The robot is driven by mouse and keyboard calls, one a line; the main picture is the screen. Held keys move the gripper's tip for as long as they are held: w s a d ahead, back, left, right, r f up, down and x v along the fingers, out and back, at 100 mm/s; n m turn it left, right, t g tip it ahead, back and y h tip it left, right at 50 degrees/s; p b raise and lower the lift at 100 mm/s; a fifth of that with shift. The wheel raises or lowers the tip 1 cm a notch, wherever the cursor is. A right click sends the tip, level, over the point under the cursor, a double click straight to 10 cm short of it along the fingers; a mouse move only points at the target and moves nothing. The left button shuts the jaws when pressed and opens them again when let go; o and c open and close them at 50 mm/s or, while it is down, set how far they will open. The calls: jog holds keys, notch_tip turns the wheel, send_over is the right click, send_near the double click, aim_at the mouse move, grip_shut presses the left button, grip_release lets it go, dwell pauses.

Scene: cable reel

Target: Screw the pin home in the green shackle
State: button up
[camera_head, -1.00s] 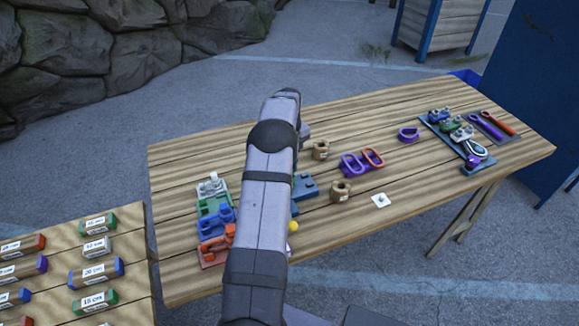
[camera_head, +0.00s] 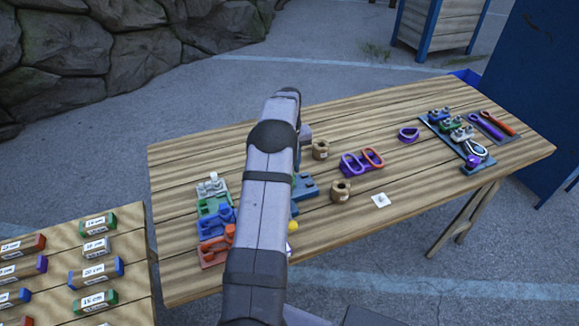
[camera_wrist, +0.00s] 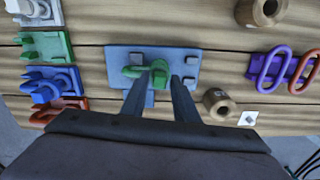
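The green shackle (camera_wrist: 134,71) lies on a blue plate (camera_wrist: 188,61) with dark square blocks in the wrist view. A green knob-like part (camera_wrist: 160,72), which looks like the pin's head, stands at its right side. How far the pin is in cannot be told. My gripper (camera_wrist: 157,80) points at the plate, its two fingers apart, with the green knob-like part just beyond and between the tips. No contact is visible. In the head view my arm hides the gripper and shackle; only the right part of the plate (camera_head: 305,187) shows.
Colored holders in grey, green (camera_wrist: 47,46), blue (camera_wrist: 45,88) and orange stand left of the plate. Two wooden cylinders (camera_head: 341,190) (camera_head: 320,150), purple and orange links (camera_head: 352,164) and a white tag (camera_head: 380,200) lie to the right. A tool board (camera_head: 430,125) is farther right.

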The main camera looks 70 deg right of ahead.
dwell(0.5)
jog(key=shift+r+p, duration=1.65)
jog(key=shift+r, duration=0.6)
